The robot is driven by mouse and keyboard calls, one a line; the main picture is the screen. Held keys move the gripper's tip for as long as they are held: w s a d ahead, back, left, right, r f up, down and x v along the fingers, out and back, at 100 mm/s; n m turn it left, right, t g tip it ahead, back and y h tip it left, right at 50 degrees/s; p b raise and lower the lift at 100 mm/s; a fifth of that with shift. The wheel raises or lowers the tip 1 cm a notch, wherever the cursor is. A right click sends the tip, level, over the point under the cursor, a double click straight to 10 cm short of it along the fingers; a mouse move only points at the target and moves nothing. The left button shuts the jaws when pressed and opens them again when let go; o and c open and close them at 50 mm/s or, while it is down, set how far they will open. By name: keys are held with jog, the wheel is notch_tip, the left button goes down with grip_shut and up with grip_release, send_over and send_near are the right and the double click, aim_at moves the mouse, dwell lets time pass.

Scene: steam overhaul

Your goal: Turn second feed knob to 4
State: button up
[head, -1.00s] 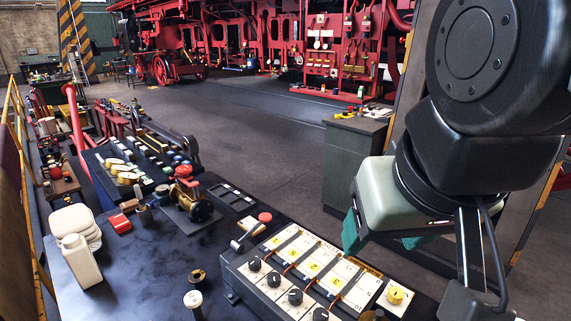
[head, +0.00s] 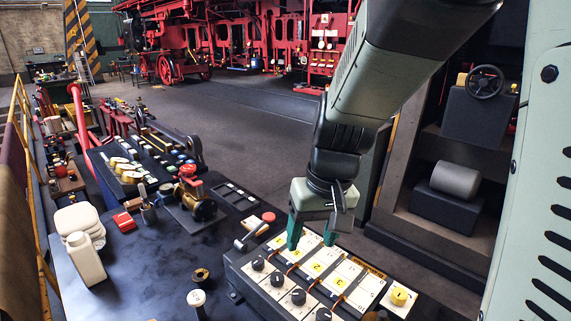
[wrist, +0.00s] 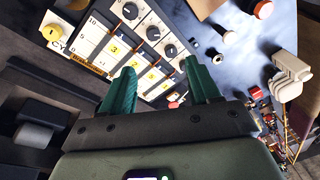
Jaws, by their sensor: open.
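The feed panel (head: 234,270) is a dark box with pale plates and a row of several black knobs along its near side. The second knob from the left (head: 277,279) also shows in the wrist view (wrist: 170,50). Its exact pointer reading is too small to tell. Yellow number squares (head: 316,267) sit behind the knobs. My gripper (head: 312,238) is open and empty, with green fingers pointing down. It hangs above the panel's far side, apart from the knobs. The wrist view shows the fingers (wrist: 161,67) spread, with the knobs beyond them.
A yellow button (head: 399,296) stands at the panel's right end. A red button (head: 268,217) and a lever (head: 248,237) stand at its far left corner. A brass valve (head: 197,204) and a white jug (head: 86,258) stand farther left.

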jog(key=n+g+h, duration=0.1)
jog(key=h, duration=0.1)
send_over(299, 294)
notch_tip(299, 294, down, 9)
notch_tip(299, 294, down, 11)
jog(key=shift+r, duration=0.15)
jog(key=c, duration=1)
jog(key=shift+c, duration=0.2)
